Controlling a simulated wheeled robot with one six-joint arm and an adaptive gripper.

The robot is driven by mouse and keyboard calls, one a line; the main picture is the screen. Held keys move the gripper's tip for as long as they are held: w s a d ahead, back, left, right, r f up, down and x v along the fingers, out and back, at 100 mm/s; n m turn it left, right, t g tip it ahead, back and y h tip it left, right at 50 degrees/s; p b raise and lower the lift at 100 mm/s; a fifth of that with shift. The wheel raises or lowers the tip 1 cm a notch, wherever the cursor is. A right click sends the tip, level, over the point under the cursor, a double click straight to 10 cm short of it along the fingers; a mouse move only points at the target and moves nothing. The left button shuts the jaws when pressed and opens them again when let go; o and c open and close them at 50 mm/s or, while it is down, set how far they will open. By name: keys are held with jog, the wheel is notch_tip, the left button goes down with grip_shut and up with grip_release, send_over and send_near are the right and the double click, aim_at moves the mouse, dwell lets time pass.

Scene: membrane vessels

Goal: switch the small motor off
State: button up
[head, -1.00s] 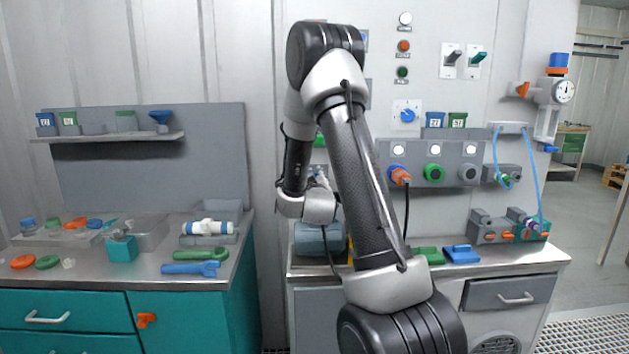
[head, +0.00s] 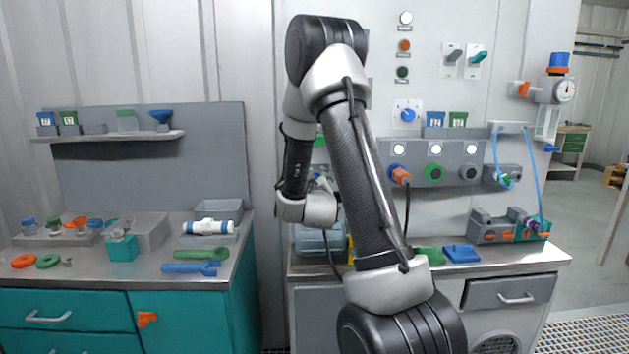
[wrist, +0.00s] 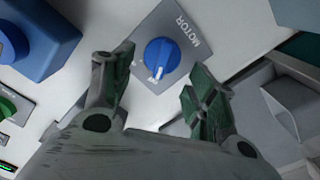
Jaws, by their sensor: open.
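In the wrist view a blue rotary knob (wrist: 161,58) sits on a grey plate (wrist: 185,22) marked MOTOR. A white mark shows at the knob's lower end in the picture. My gripper (wrist: 160,68) is open, with its two dark green-grey fingers on either side of the knob in the picture. Neither finger visibly touches it. In the head view my arm hides most of the gripper. A grey-blue cylindrical body (head: 312,238), perhaps the motor, stands on the right bench behind my arm, partly hidden.
In the wrist view a blue block (wrist: 45,40) and a green round part (wrist: 8,108) lie to the left, and a grey box-like part (wrist: 290,100) to the right. In the head view another blue knob (head: 408,115) and two lever switches (head: 463,58) are on the wall.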

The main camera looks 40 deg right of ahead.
jog(key=v, duration=0.9)
jog(key=shift+s, duration=0.35)
jog(key=shift+a, duration=0.1)
jog(key=s+a+r+g+y, duration=0.2)
jog(key=s+a+y, duration=0.15)
jog(key=a, duration=0.25)
jog(key=s+a+r+g+y, duration=0.2)
jog(key=a+y, duration=0.3)
jog(key=a, duration=0.1)
jog(key=s+a+r+g+y, duration=0.1)
jog(key=s+g, duration=0.6)
jog(key=s, duration=1.5)
jog(key=shift+s+a+r, duration=0.3)
jog(key=shift+a+r, duration=0.2)
jog(key=shift+r, duration=0.05)
